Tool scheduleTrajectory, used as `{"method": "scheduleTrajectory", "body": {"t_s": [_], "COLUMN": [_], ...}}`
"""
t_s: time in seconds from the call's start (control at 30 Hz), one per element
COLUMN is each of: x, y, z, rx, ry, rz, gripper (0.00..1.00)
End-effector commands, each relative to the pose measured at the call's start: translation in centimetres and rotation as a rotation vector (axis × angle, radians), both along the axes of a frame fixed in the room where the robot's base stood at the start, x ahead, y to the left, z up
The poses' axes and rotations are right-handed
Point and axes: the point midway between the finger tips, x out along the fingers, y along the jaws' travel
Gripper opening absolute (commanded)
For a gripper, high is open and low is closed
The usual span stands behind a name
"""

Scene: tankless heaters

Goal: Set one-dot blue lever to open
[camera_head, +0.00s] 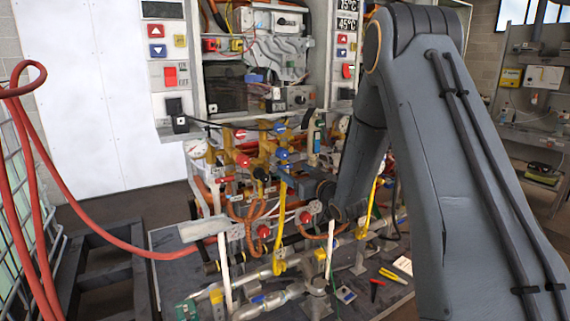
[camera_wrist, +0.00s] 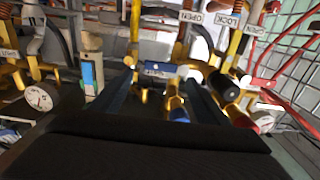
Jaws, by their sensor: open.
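My gripper (camera_wrist: 162,82) is open, with its two dark fingers reaching forward in the wrist view. Between and just beyond the fingertips is a blue lever (camera_wrist: 158,69) with a pale marking, lying roughly crosswise on brass-coloured pipework. I cannot make out its dots or tell whether a finger touches it. A second blue part (camera_wrist: 179,110) shows lower, between the fingers. In the head view, my gripper (camera_head: 291,181) is at the valve cluster, close below a blue handle (camera_head: 282,154). Another blue handle (camera_head: 280,129) sits higher. My arm hides the pipework to the right.
OPEN (camera_wrist: 190,17) and LOCK (camera_wrist: 227,20) tags hang above the fingers. A black-ended cylinder (camera_wrist: 222,84) is close to the right finger, and a round gauge (camera_wrist: 40,97) is at left. A red hose (camera_head: 100,240) crosses the left side. Pipes and red handles crowd the bench.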

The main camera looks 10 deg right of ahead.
Motion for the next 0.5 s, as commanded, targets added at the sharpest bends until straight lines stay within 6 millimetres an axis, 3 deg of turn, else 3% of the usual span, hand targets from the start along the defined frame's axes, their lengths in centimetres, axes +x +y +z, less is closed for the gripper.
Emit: {"method": "scheduleTrajectory", "body": {"t_s": [0.3,0.5], "x": [4.5,6.3], "y": [1.6,2.1], "z": [0.1,0.0], "rx": [-0.001,-0.001], "ry": [0.001,0.002], "rz": [0.001,0.000], "gripper": [0.68,0.68]}}
